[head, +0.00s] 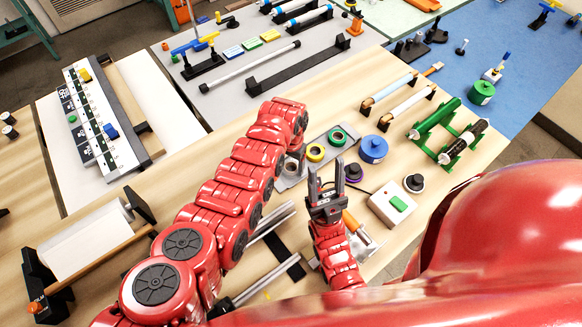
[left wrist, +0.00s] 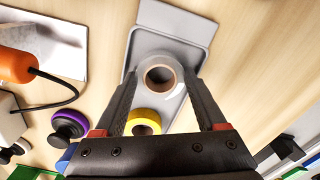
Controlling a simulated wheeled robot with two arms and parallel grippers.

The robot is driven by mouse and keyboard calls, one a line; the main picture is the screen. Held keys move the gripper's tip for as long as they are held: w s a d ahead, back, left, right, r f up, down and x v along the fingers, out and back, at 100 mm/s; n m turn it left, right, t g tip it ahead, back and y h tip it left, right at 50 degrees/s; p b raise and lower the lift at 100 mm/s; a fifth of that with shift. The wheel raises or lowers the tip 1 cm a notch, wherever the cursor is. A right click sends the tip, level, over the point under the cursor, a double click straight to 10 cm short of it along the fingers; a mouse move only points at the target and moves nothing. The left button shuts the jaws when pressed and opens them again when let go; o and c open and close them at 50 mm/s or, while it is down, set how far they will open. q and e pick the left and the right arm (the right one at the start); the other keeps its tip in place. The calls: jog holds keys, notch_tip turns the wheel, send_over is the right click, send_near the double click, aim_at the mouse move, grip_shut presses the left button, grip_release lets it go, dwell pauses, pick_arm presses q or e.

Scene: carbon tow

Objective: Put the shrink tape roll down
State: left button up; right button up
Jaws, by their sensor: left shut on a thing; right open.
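The shrink tape roll (left wrist: 150,86), pale grey with a brown core, sits between the fingers of my left gripper (left wrist: 160,84) in the left wrist view. The gripper is shut on it. The roll is over the grey tray (left wrist: 172,18); I cannot tell whether it touches the tray floor. In the head view my left gripper (head: 293,160) is at the tray's left part and mostly hides the roll. A yellow tape roll (head: 316,152) and a green tape roll (head: 337,137) lie in the tray to its right. My right gripper (head: 326,180) is open and empty, in front of the tray.
A blue tub (head: 373,148), a purple-topped black knob (head: 354,172) and a white box with a green button (head: 397,205) stand right of the tray. An orange-handled tool (head: 352,222) is close to my right gripper. Metal rods (head: 270,222) lie at the front left.

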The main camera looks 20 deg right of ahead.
pick_arm(q)
jog(key=shift+r, duration=0.1)
jog(key=o, duration=1.3)
jog(key=shift+w+r, duration=0.1)
jog(key=shift+r, duration=0.5)
notch_tip(320, 180, up, 11)
jog(key=b, duration=0.1)
jog(key=shift+f, duration=0.1)
